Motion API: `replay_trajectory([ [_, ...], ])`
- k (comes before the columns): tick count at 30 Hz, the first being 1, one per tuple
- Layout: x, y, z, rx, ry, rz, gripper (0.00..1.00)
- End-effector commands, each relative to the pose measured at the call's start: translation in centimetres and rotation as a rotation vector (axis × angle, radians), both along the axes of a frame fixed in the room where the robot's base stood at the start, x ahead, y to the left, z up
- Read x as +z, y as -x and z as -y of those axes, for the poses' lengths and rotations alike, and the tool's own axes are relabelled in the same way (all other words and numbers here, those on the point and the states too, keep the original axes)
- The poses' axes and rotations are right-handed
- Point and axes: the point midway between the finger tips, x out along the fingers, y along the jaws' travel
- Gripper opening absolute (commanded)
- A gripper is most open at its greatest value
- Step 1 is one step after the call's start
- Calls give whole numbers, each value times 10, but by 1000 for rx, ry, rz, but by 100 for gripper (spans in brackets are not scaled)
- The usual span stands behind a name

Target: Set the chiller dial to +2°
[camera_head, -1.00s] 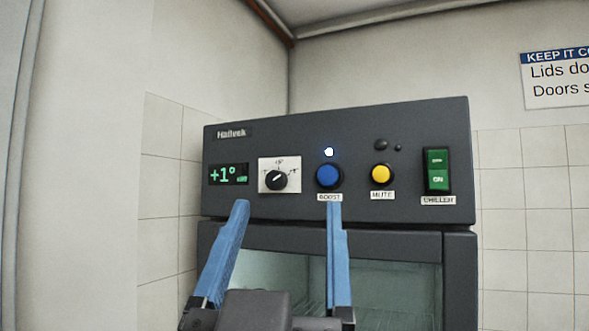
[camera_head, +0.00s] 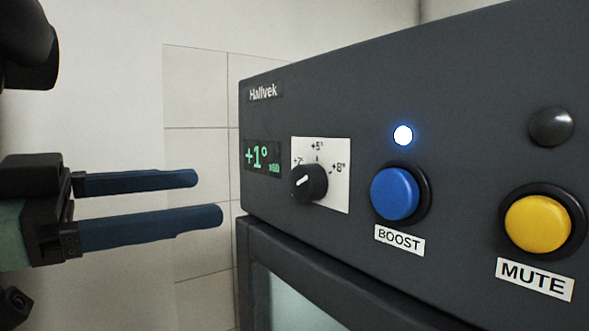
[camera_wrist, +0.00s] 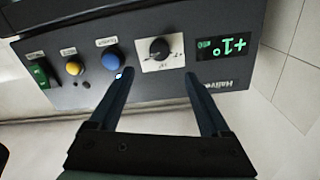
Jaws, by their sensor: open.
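The chiller dial (camera_head: 309,183) is a round black knob with a white pointer line on a white scale plate (camera_head: 335,190). The plate is marked with small degree figures, +5° at the top and +8° at the right. The pointer aims to the lower left. The green display (camera_head: 262,158) left of the dial reads +1°. My gripper (camera_head: 209,198) is open and empty, left of the panel and apart from the dial. In the wrist view the dial (camera_wrist: 159,50) lies beyond and between the two blue fingertips (camera_wrist: 158,75).
A blue BOOST button (camera_head: 394,194) sits right of the dial, with a lit white lamp (camera_head: 403,135) above it. A yellow MUTE button (camera_head: 538,223) is further right. A green switch (camera_wrist: 38,76) shows in the wrist view. The chiller's glass front (camera_head: 285,300) lies below.

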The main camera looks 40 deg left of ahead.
Motion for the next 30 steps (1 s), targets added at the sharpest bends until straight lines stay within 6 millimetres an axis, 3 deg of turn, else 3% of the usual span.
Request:
replay_trajectory([
  [9, 4, -63, 26, -5, 2, -2, 81],
  [15, 3, -92, 37, -2, 2, -1, 81],
  [21, 1, -104, 41, 0, 2, -1, 81],
  [29, 0, -104, 41, 1, 1, 1, 81],
  [30, 0, -104, 41, 1, 1, 1, 76],
])
